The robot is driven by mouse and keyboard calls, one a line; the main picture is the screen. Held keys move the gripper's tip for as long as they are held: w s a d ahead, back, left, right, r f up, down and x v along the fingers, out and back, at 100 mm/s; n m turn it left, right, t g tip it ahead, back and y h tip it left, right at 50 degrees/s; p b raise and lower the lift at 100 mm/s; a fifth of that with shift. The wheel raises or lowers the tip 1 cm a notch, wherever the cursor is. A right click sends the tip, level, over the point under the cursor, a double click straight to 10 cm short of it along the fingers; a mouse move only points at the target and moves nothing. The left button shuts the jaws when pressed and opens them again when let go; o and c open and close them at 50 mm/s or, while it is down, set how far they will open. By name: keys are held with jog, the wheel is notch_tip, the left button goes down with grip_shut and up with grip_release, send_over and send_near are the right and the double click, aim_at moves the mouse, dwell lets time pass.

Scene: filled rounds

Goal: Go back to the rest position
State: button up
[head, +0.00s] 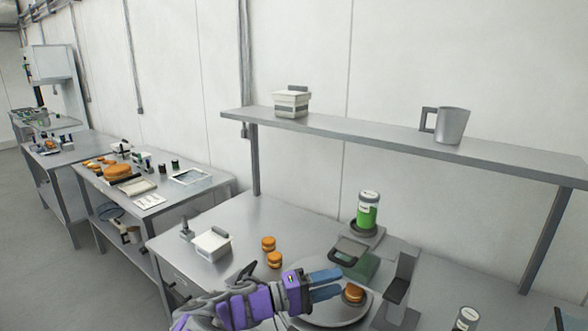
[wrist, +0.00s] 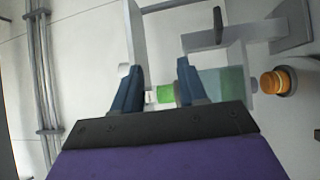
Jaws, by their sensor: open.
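My gripper (head: 325,284) is in the lower middle of the head view, at the end of my purple and grey arm. Its two blue fingers are apart, and it appears empty in the wrist view (wrist: 157,88). It is above the table, beside a small orange-brown round (head: 353,293) on a round grey plate (head: 335,318). The fingers partly cover the plate. Two more orange-brown rounds, one (head: 268,243) behind the other (head: 274,260), sit on the table to the left. A green-banded jar (head: 368,210) stands on a grey base behind.
A grey shelf (head: 380,140) above the table holds a white lidded box (head: 291,103) and a grey mug (head: 452,125). A white-lidded container (head: 211,244) stands at the table's left. An upright grey device (head: 398,285) stands right of the plate. More cluttered tables (head: 205,192) run along the wall.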

jog(key=s+d+r+m+g+y, duration=0.3)
jog(key=s+d+g, duration=0.35)
jog(key=d, duration=0.55)
jog(key=s+d+m+g+y, duration=0.2)
jog(key=s+d+y, duration=0.3)
jog(key=s, duration=0.7)
jog(key=s+a+f+n+y, duration=0.1)
jog(key=s+a+f+y, duration=0.2)
jog(key=s, duration=0.6)
jog(key=s+a+f+n+t+y, duration=0.1)
jog(key=s+a+f+y, duration=0.3)
jog(key=s+a+y, duration=0.3)
jog(key=s, duration=0.3)
jog(key=shift+s+a, duration=0.2)
jog(key=shift+t, duration=0.25)
